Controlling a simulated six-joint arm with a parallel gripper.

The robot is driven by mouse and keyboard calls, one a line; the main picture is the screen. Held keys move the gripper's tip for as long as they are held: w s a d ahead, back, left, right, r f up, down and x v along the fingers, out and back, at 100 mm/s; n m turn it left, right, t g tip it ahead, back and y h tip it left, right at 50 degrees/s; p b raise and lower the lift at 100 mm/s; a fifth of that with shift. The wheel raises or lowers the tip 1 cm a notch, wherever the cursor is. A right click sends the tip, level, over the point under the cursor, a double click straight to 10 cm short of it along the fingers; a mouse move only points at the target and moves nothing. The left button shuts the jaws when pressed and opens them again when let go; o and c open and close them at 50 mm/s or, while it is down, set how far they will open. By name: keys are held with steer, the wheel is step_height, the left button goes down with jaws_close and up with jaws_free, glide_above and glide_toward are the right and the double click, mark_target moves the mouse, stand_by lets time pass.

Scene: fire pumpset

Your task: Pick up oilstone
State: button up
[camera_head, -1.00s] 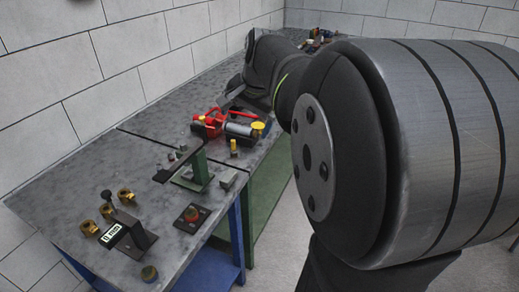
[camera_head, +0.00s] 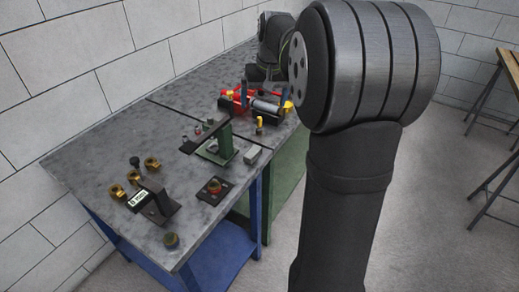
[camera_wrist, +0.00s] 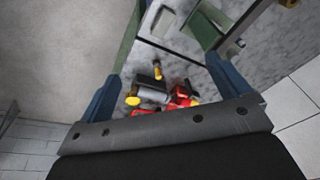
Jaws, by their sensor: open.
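A small light grey block, which looks like the oilstone (camera_head: 252,155), lies on the grey bench top near its front edge, right of a green stand (camera_head: 214,148). In the wrist view the pale block (camera_wrist: 163,22) shows near the top, beyond the fingertips. My gripper (camera_wrist: 160,68) is open and empty, its two blue fingers spread over the bench. The gripper does not touch the block. Its exact height is unclear.
A red and black pump assembly (camera_head: 236,102) and a yellow-topped piece (camera_head: 259,124) stand behind the block. A red-knobbed plate (camera_head: 214,190), a display gauge (camera_head: 152,203) and brass fittings (camera_head: 152,163) are nearer. The bench's left side (camera_head: 95,150) is mostly clear.

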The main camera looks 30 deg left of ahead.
steer(key=w+a+f+n+h, duration=0.2)
steer(key=w+a+f+n, duration=0.1)
steer(key=a+f+n, duration=0.4)
steer(key=n+g, duration=0.1)
steer(key=n, duration=0.1)
glide_above(253, 151)
step_height(253, 151, down, 12)
steer(key=shift+d+f, duration=0.1)
steer(key=shift+d, duration=0.05)
steer(key=shift+s+f, duration=0.1)
steer(key=shift+f, duration=2.55)
steer(key=c, duration=1.2)
steer(key=shift+r, duration=0.1)
